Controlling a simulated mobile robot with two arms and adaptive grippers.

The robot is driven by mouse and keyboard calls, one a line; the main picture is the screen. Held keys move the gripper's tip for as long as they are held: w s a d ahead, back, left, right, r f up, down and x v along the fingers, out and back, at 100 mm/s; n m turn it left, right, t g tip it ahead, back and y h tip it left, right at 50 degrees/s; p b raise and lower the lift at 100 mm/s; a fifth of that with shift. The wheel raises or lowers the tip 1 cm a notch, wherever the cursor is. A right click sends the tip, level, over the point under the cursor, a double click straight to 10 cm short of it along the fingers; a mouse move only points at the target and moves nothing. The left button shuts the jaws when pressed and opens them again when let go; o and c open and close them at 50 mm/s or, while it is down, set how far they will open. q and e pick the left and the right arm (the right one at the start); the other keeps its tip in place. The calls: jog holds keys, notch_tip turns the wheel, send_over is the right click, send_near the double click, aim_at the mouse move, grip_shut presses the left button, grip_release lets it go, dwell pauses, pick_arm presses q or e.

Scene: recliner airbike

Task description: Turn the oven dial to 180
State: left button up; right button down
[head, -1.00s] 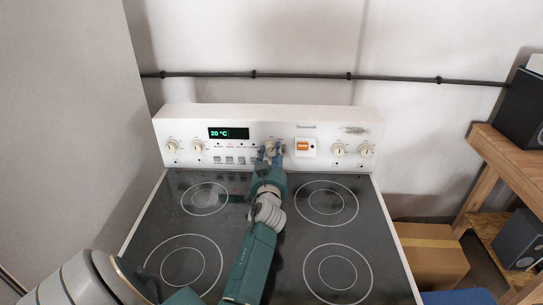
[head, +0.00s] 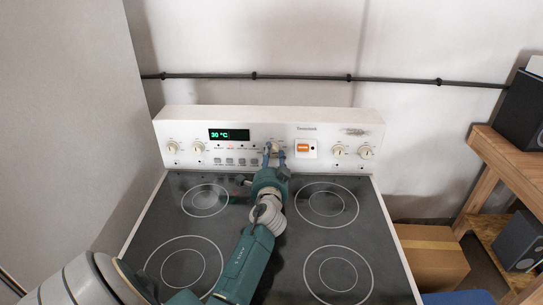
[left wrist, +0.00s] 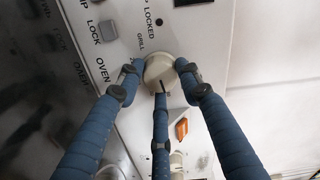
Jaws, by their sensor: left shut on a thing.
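The oven dial (head: 273,147) is a cream knob on the stove's white back panel, left of the orange switch. In the left wrist view the dial (left wrist: 159,67) is round with a dark pointer mark. My left gripper (head: 275,153) is shut on it, with blue fingers around its sides. The fingers also show in the left wrist view (left wrist: 162,80) and cover part of the dial's edge. The green display (head: 228,134) reads 30 °C. My right gripper is not in view.
Other cream knobs sit at the panel's left (head: 198,147) and right (head: 338,151). The orange switch (head: 303,147) is close to the dial's right. The black cooktop (head: 325,235) is bare below my arm. A cardboard box (head: 430,255) stands at right.

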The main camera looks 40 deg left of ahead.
pick_arm(q)
jog(key=m, duration=0.3)
jog(key=m+p, duration=0.1)
jog(key=m, duration=0.1)
jog(key=shift+w+d+r, duration=0.1)
jog(key=shift+w+r, duration=0.05)
jog(key=shift+r, duration=0.2)
jog(key=shift+f+m+p, duration=0.1)
jog(key=shift+m+p, duration=0.25)
jog(key=shift+m, duration=1.05)
jog(key=shift+d+f, duration=0.1)
jog(key=o, duration=1)
jog(key=shift+f, duration=0.1)
jog(key=shift+o, duration=0.7)
jog(key=shift+w+d, duration=0.1)
jog(key=shift+d, duration=0.05)
jog(key=shift+f, duration=0.1)
